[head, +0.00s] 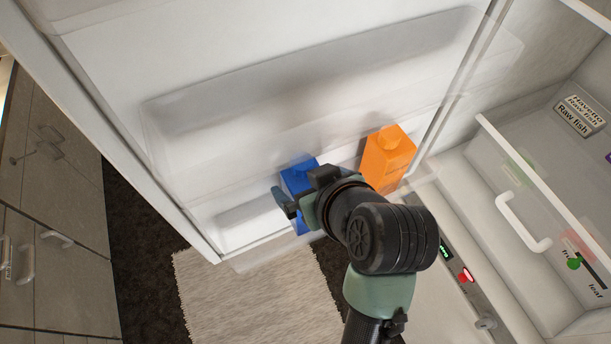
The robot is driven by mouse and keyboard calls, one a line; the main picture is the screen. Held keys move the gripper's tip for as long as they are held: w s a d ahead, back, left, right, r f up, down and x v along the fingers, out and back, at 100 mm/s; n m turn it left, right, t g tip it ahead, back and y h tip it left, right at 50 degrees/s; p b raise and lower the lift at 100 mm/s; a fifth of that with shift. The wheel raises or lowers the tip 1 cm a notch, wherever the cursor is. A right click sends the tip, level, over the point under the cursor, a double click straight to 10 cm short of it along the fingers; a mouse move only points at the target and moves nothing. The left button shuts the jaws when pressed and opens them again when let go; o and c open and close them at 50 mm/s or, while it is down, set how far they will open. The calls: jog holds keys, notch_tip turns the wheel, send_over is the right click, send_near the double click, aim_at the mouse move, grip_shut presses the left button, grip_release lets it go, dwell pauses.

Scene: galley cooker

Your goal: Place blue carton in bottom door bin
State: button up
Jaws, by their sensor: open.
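The blue carton (298,181) is in the lower door bin (243,212) of the open fridge door, left of an orange carton (387,157). My gripper (303,190) is right at the blue carton, with one finger to its left and the other at its right in the picture. The jaws are open. My gripper and wrist hide much of the carton's right and lower part. I cannot tell whether the fingers touch it or whether its base rests on the bin floor.
A clear upper door bin (310,90) spans the door above the cartons. At the right, clear drawers with a white handle (523,222) sit inside the fridge. Grey cabinets (50,190) stand at the left. A light rug (250,300) lies on the dark floor below the door.

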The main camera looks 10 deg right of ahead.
jog(key=p+v, duration=0.8)
jog(key=v, duration=0.3)
jog(key=shift+s+r, duration=0.15)
jog(key=shift+r, duration=0.05)
jog(key=shift+d, duration=0.1)
